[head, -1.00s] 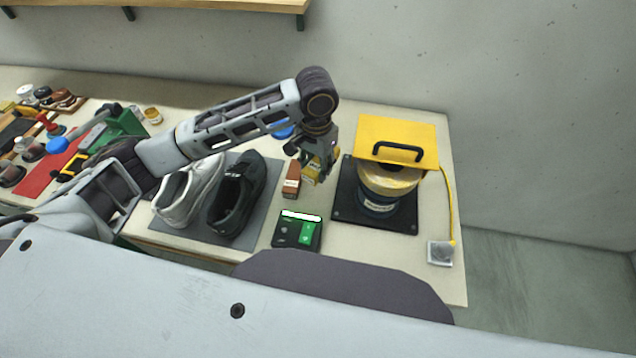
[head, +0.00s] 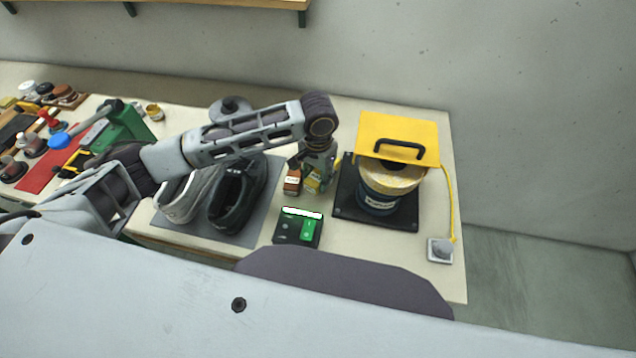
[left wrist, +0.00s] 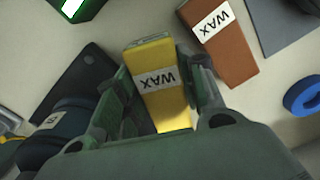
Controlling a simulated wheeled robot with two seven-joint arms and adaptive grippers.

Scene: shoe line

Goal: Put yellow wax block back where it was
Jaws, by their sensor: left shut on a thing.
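The yellow wax block (left wrist: 160,80), with a white WAX label, is between the fingers of my left gripper (left wrist: 165,98), which is shut on it. I cannot tell whether the yellow block touches the table. My right gripper is not in view.
A dark pot (head: 378,200) under a yellow lid plate (head: 398,133) stands on a black base to the right. A green and black switch box (head: 298,232) is in front. Two shoes (head: 238,195) sit on a grey mat to the left. A blue ring (left wrist: 303,96) lies near the brown block.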

